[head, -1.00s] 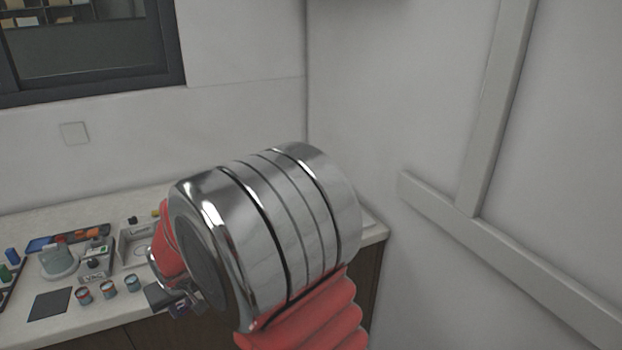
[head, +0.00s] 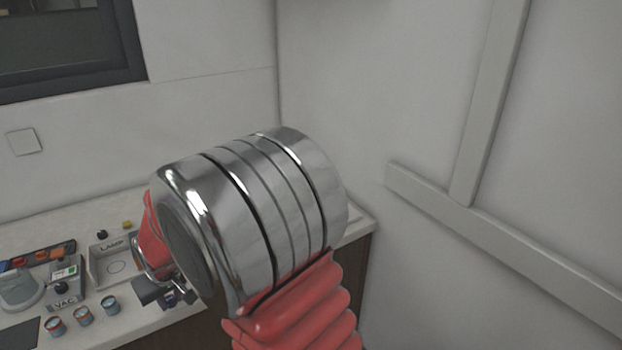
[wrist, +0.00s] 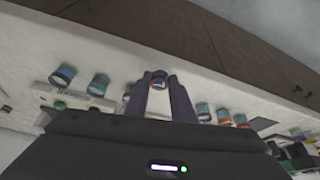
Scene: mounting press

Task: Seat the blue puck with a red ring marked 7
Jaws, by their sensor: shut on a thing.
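In the wrist view my gripper (wrist: 162,92) is shut on a small round puck (wrist: 158,79) between its two fingertips. The puck shows blue and a reddish band; its number is not readable. In the head view my gripper (head: 172,294) is at the counter's front edge, right of the loose pucks. My shiny arm link hides much of it, and the held puck is not clear there.
Three loose pucks stand in a row on the counter: a left one (head: 55,326), a middle one (head: 83,316) and a right one (head: 110,305). A wall (head: 450,110) bounds the right.

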